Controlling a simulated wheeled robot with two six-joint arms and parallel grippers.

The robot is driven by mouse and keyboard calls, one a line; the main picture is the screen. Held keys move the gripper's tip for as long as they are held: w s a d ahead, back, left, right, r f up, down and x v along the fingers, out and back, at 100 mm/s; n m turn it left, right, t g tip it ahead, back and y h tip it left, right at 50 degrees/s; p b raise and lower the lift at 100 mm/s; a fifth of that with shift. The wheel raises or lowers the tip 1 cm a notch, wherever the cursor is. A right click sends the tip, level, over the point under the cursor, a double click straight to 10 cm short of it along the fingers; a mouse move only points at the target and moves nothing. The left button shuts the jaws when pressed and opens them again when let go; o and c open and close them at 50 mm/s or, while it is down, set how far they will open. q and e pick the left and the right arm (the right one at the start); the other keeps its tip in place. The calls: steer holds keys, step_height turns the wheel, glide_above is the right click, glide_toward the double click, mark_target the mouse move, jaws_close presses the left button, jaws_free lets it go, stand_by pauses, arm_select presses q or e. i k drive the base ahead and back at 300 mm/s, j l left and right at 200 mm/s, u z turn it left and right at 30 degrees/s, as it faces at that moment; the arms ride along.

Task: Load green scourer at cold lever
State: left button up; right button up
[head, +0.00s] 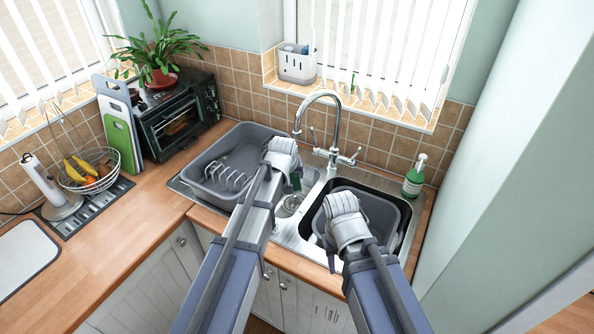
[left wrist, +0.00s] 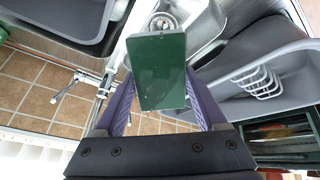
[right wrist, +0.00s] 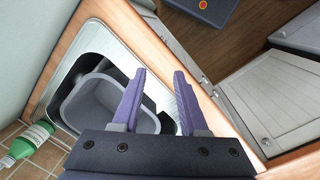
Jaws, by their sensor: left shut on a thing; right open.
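The green scourer (left wrist: 158,72) is a dark green block held between the purple fingers of my left gripper (left wrist: 158,98). In the head view a bit of the scourer (head: 296,181) shows past my left wrist, above the middle of the sink. The chrome tap (head: 322,98) stands behind the sink with a lever on each side. The right-hand lever (head: 351,158) is behind and to the right of the scourer, apart from it; I cannot tell which lever is cold. My right gripper (right wrist: 160,82) is open and empty over the right basin.
A grey dish tub (head: 208,190) with a white rack sits left of the sink. A grey tub (right wrist: 105,98) stands in the right basin. A green soap bottle (head: 415,178) stands at the back right. Free worktop (head: 150,205) lies at the left.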

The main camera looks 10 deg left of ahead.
mark_target(351, 162)
steer(key=l+u, duration=0.15)
steer(key=u, duration=0.3)
steer(key=k+l+u, duration=0.1)
steer(key=u, duration=0.3)
steer(key=k+l+u, duration=0.1)
steer(key=u, duration=0.35)
steer(key=l, duration=0.1)
